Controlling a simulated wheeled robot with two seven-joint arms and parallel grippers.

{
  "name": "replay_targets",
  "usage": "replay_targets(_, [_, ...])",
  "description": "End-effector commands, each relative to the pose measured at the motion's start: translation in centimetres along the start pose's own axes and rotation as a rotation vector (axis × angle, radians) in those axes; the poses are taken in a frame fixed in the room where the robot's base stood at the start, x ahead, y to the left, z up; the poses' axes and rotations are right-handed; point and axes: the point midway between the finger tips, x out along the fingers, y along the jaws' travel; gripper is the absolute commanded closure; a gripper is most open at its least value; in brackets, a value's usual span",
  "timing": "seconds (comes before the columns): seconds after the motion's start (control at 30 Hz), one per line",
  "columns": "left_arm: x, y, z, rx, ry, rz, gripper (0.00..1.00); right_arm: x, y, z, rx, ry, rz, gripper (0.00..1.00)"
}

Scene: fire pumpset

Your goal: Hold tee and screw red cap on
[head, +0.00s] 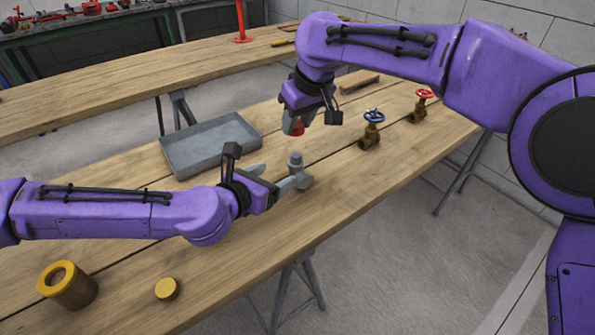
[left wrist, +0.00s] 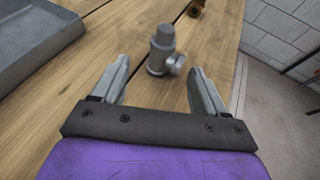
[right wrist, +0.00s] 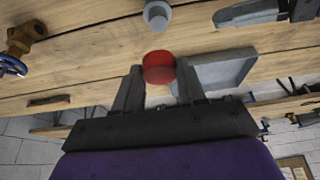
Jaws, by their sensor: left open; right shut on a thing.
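The grey tee (head: 297,172) stands on the wooden bench with one end pointing up and a branch to the side. It also shows in the left wrist view (left wrist: 163,45) and, in part, at the top of the right wrist view (right wrist: 157,14). My left gripper (head: 275,180) is open, low over the bench, its fingers (left wrist: 160,82) pointing at the tee, which lies just beyond the tips. My right gripper (head: 294,124) is shut on the red cap (right wrist: 158,67) and holds it in the air behind the tee. In the head view the fingers partly hide the cap (head: 299,128).
A grey tray (head: 205,150) lies behind my left gripper. A blue-wheeled valve (head: 372,128) and a red-wheeled valve (head: 419,106) stand to the right. A yellow-rimmed brown cylinder (head: 68,286) and a yellow disc (head: 166,289) are at the front left. A wooden block (head: 359,80) lies behind.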

Motion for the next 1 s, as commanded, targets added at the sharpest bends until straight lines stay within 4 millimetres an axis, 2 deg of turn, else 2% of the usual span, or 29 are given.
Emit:
replay_targets(0.23, [-0.7, -0.3, 0.6, -0.006, -0.015, 0.000, 0.27, -0.8, -0.5, 0.2, -0.004, 0.008, 0.003, 0.89])
replay_targets(0.37, [-0.2, -0.1, 0.5, -0.007, -0.011, 0.000, 0.27, -0.5, -0.3, 0.1, -0.004, 0.004, 0.001, 0.89])
replay_targets(0.47, [0.9, 0.0, 0.3, -0.008, -0.007, 0.000, 0.27, -0.2, -0.1, -0.1, -0.003, 0.002, 0.000, 0.89])
replay_targets(0.8, [7.6, 0.0, 0.3, -0.007, -0.006, 0.000, 0.27, -0.1, -0.1, -0.1, -0.002, 0.001, -0.001, 0.89])
replay_targets(1.0, [10.7, 0.0, 0.3, -0.007, -0.006, 0.000, 0.27, -0.1, -0.1, -0.1, -0.002, 0.001, -0.001, 0.89])
